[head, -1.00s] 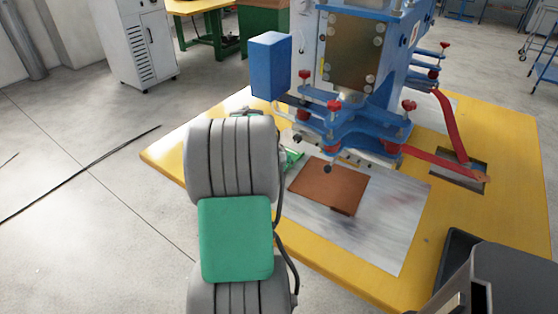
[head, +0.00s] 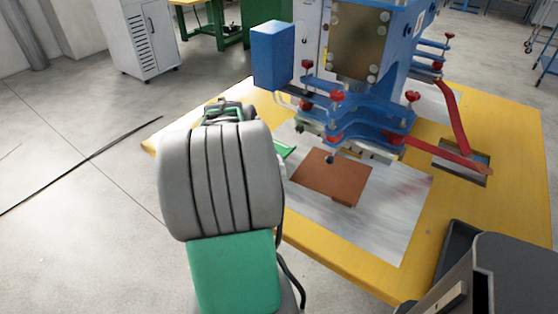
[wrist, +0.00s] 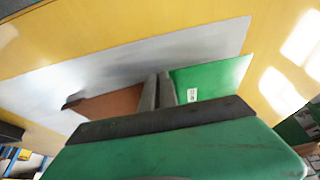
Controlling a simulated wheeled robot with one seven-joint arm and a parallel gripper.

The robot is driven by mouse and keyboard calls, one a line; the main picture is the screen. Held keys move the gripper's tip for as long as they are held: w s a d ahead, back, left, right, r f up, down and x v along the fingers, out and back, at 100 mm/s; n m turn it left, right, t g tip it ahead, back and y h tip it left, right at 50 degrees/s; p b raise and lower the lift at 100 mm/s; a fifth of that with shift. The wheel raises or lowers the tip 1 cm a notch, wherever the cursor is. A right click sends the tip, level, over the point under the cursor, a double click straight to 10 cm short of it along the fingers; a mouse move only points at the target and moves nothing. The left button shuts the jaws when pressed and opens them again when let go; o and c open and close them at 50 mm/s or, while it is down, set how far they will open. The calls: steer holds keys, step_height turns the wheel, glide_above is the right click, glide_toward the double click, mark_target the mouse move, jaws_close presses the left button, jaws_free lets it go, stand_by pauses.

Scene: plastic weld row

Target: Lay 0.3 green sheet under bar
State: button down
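The green sheet (wrist: 212,78) with a small white label shows in the wrist view, right of my fingers. A small piece of it (head: 285,150) shows in the head view beside my arm, left of the press. My gripper (wrist: 158,90) looks shut, its two dark fingers close together at the sheet's edge; the exact grip is partly hidden by the gripper body. In the head view my arm hides the gripper. The pale bar (head: 352,146) runs low across the front of the blue press, above the back edge of a brown sheet (head: 331,176).
The brown sheet lies on a grey metal plate (head: 385,225) on the yellow table (head: 490,215). The blue press (head: 375,105) with red knobs stands behind it, with a blue box (head: 273,55) at its left. A red lever (head: 440,157) reaches right. A black tray (head: 455,260) is at front right.

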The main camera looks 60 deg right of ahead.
steer(key=a, duration=0.3)
steer(key=w+a, duration=0.1)
steer(key=a, duration=0.6)
steer(key=shift+w+a, duration=0.25)
steer(key=shift+w, duration=0.05)
steer(key=shift+n+t, duration=0.4)
steer(key=shift+n, duration=0.4)
steer(key=w+a+r+n+t+y+p, duration=0.2)
steer(key=w+a+n+t, duration=0.2)
steer(key=w+a+n, duration=0.6)
steer(key=w+a+r+n+y+p, duration=0.1)
steer(key=w+a+r+n+p, duration=0.2)
steer(key=a+r, duration=0.4)
steer(key=w+a+r+n+y+p, duration=0.1)
steer(key=w+a+r+n+p, duration=0.2)
steer(key=a, duration=1.1)
step_height(320, 180, up, 4)
steer(key=n+p, duration=0.2)
steer(key=p, duration=0.1)
steer(key=shift+f+y, duration=0.15)
steer(key=shift+y, duration=0.15)
steer(key=shift+t, duration=0.3)
